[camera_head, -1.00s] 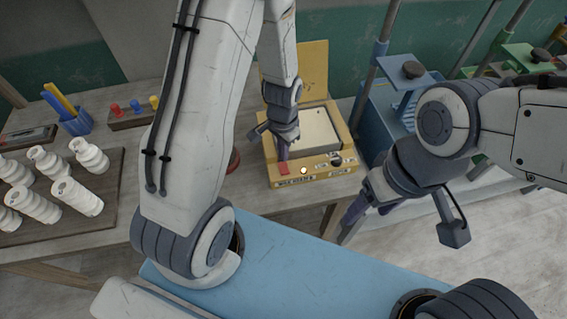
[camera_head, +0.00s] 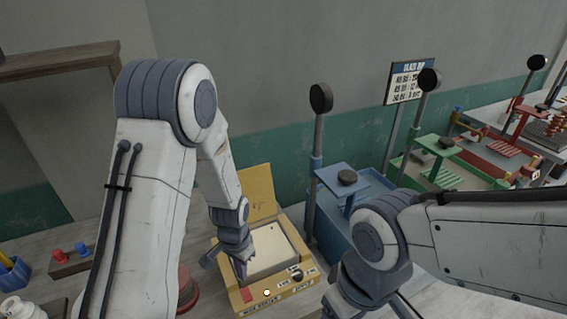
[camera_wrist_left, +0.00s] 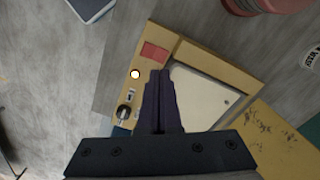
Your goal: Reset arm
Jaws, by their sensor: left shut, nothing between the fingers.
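My left gripper (camera_head: 241,280) hangs over the near left edge of a yellow box (camera_head: 281,291) with a pale inset top and a raised yellow lid. The left wrist view shows its dark fingers (camera_wrist_left: 160,76) shut together and empty, beside the red switch (camera_wrist_left: 154,52) on the box's front strip. A lit round lamp (camera_wrist_left: 135,74) and a dark knob (camera_wrist_left: 123,112) sit on the same strip. I cannot tell whether the fingertips touch the box. My right arm comes in from the right; its wrist (camera_head: 352,285) shows, but its fingertips are cut off below the frame.
A blue stand (camera_head: 343,180) is just right of the box, with green and red stands farther right. A peg rack (camera_head: 72,262), a blue cup (camera_head: 12,272) and white clay pieces (camera_head: 18,307) are at left. A sign (camera_head: 409,82) stands behind.

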